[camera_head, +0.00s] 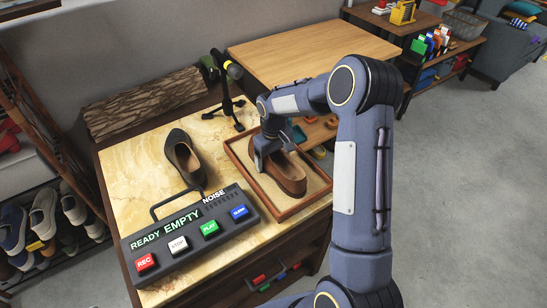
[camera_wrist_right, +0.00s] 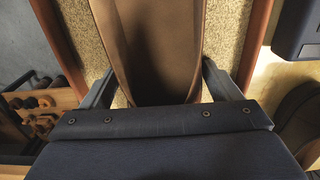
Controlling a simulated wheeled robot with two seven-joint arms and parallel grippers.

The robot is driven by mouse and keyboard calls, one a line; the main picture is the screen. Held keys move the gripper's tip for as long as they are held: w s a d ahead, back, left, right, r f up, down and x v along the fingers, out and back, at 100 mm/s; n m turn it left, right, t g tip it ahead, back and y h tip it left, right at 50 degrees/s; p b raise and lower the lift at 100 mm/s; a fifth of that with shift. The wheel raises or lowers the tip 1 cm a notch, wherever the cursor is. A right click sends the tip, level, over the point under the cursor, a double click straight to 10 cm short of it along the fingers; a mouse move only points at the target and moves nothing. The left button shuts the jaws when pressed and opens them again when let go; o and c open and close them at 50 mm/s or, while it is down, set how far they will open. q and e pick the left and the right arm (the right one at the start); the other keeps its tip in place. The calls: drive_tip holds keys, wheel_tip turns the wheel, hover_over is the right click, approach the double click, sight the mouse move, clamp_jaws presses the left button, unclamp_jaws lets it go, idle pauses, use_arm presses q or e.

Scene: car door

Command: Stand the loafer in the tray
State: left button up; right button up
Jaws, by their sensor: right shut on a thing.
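A brown loafer (camera_head: 291,180) is inside the shallow wooden tray (camera_head: 305,206), its length running from back to front and its rounded end toward the front. It appears to stand sole down. My right gripper (camera_head: 265,160) is over the back part of this loafer and shut on it. In the right wrist view the fingers lie on both sides of the brown loafer (camera_wrist_right: 155,45), with the tray's wooden rims (camera_wrist_right: 257,40) beyond. The gripper hides part of the loafer and where it touches the tray floor. My left gripper is not in view.
A second, dark brown loafer (camera_head: 183,158) stands on the marble top left of the tray. A button box (camera_head: 190,232) reading "READY EMPTY" lies in front. A black stand (camera_head: 228,98) is behind the tray. A log (camera_head: 145,103) lies at the back left.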

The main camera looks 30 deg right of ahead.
drive_tip(key=o, duration=1.1)
drive_tip(key=shift+f, duration=0.1)
drive_tip(key=shift+r, duration=0.4)
wheel_tip(320, 180, up, 11)
drive_tip(key=shift+r+p, duration=0.1)
drive_tip(key=shift+p, duration=0.25)
drive_tip(key=s+a+r+m+t+y, duration=0.1)
drive_tip(key=s+a+r+t, duration=0.1)
drive_tip(key=s+r, duration=0.45)
drive_tip(key=s+a+r+t+y, duration=0.1)
drive_tip(key=s+a+r, duration=0.15)
drive_tip(key=s, duration=0.65)
drive_tip(key=s+a+f+m+t+y, duration=0.1)
drive_tip(key=s+a, duration=0.1)
drive_tip(key=s, duration=0.4)
drive_tip(key=s+a+f+t, duration=0.1)
drive_tip(key=s+a+f, duration=0.1)
drive_tip(key=s, duration=0.5)
drive_tip(key=shift+s+a+m+t+y, duration=0.3)
drive_tip(key=shift+a+m+y, duration=0.1)
drive_tip(key=shift+a, duration=0.4)
